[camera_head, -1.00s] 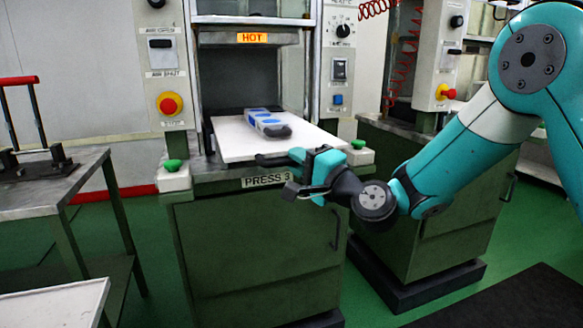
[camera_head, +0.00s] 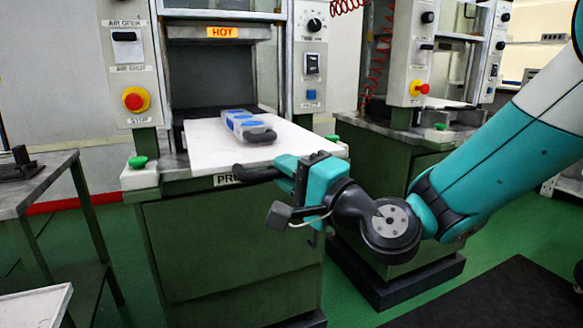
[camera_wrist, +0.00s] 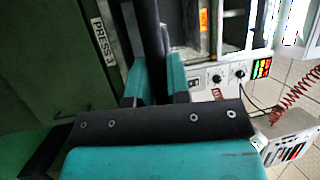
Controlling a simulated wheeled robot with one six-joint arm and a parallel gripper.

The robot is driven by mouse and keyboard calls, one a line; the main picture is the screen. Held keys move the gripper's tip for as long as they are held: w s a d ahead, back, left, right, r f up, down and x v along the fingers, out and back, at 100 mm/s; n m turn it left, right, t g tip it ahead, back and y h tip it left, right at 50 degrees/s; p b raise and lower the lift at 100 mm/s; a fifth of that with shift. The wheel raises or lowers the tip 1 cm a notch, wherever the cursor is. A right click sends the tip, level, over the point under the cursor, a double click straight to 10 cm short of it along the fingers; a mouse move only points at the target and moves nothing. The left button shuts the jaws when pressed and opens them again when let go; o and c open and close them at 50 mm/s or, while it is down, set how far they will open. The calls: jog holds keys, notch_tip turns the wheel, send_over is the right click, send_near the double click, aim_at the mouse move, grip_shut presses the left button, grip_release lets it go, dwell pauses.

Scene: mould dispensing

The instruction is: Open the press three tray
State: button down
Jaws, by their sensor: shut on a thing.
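The press three tray (camera_head: 205,148) is a white flat plate sticking out of the front of the press under the HOT sign. A blue and grey block (camera_head: 248,126) lies on it. A black handle (camera_head: 257,174) sits at the tray's front edge, and it also shows in the wrist view (camera_wrist: 150,35) as a dark bar. My gripper (camera_head: 284,170) is at this handle, in front of the press. In the wrist view my gripper (camera_wrist: 154,82) has a teal finger on each side of the bar and is shut on it.
The PRESS 3 label (camera_wrist: 104,42) is partly hidden in the head view. A green button (camera_head: 138,162) is left of the tray. A metal bench (camera_head: 40,190) stands at the left, another press (camera_head: 400,150) at the right. Green floor is free in front.

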jog(key=c, duration=1.2)
grip_release()
jog(key=shift+r, duration=0.4)
jog(key=shift+o, duration=0.5)
jog(key=shift+f, duration=0.2)
jog(key=shift+s+d+f, duration=0.15)
jog(key=shift+d, duration=0.05)
jog(key=b+v, duration=1.5)
jog(key=v, duration=0.2)
jog(key=shift+r+b, duration=0.2)
jog(key=shift+b, duration=0.1)
